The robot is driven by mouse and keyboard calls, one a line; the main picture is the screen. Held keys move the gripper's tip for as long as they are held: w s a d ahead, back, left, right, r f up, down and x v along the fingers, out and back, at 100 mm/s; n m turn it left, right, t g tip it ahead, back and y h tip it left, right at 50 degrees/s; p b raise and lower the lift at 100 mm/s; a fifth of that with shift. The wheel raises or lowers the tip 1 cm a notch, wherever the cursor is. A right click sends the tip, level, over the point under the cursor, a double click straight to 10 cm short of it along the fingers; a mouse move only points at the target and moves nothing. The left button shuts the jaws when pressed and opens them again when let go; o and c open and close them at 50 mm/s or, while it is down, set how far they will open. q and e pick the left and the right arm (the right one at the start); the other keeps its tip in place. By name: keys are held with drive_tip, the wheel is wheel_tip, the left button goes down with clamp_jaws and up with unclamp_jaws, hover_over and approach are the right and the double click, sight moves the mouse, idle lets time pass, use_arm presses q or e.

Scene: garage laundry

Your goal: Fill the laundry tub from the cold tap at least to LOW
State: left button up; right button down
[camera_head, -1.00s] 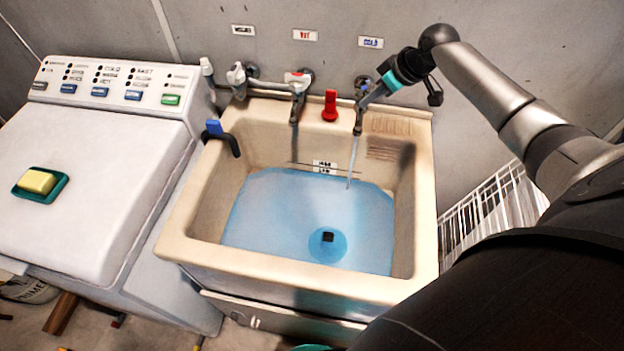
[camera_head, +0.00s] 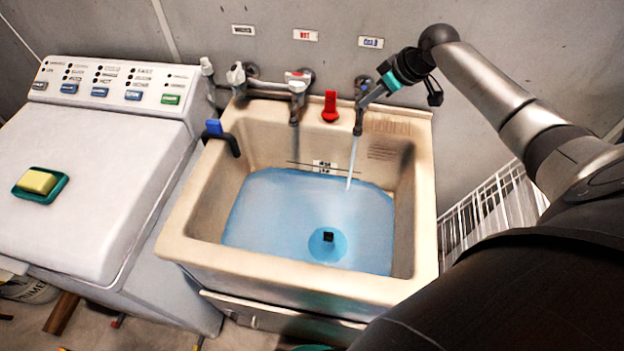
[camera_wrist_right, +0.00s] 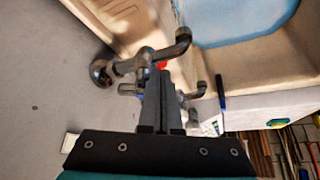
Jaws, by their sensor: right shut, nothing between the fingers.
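The beige laundry tub (camera_head: 425,220) holds blue water (camera_head: 270,215), with a dark drain piece (camera_head: 328,237) showing at the bottom. Two level lines with small labels (camera_head: 325,166) sit on the back wall, right by the water's back edge; I cannot read them surely. The right tap (camera_head: 358,122), under the blue-lettered label (camera_head: 371,42), runs a thin stream (camera_head: 350,165) into the tub. My right gripper (camera_head: 367,97) is shut at this tap's handle, with nothing between its fingers. It also shows over the tap in the wrist view (camera_wrist_right: 162,110). My left gripper is not in view.
A middle tap (camera_head: 297,95) under a red-lettered label has no stream. A red stopper-like piece (camera_head: 330,106) stands on the rim and a blue-handled hook (camera_head: 222,136) hangs at the left rim. A washer (camera_head: 90,190) with a soap dish (camera_head: 40,196) is left, a white wire rack (camera_head: 490,215) right.

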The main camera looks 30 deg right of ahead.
idle(0.6)
drive_tip(key=shift+w+a, duration=0.25)
drive_tip(key=shift+w, duration=0.3)
drive_tip(key=shift+w+r, duration=0.15)
